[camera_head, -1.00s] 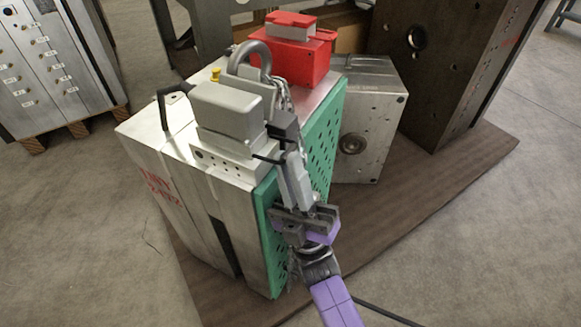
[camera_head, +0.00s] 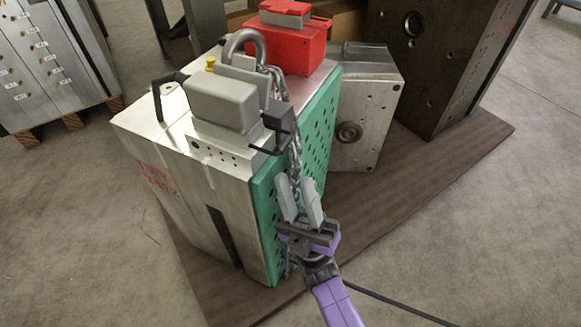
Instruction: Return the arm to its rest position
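My gripper (camera_head: 300,194) is in front of the green perforated side plate (camera_head: 318,130) of the large metal mould block (camera_head: 150,150). Its two grey fingers point up and stand apart. My purple arm (camera_head: 335,300) comes in from the bottom. A metal chain (camera_head: 294,165) hangs from the lifting shackle (camera_head: 240,45) on top of the block and passes behind or between the fingers; I cannot tell which. I see nothing else between the fingers. The lower end of the chain is mostly hidden by my gripper.
A grey connector housing (camera_head: 225,103) and a red box (camera_head: 285,45) sit on the block. Another metal mould (camera_head: 372,95) and a dark tall block (camera_head: 425,60) stand behind on the brown board (camera_head: 400,195). Open floor (camera_head: 500,250) lies at the right.

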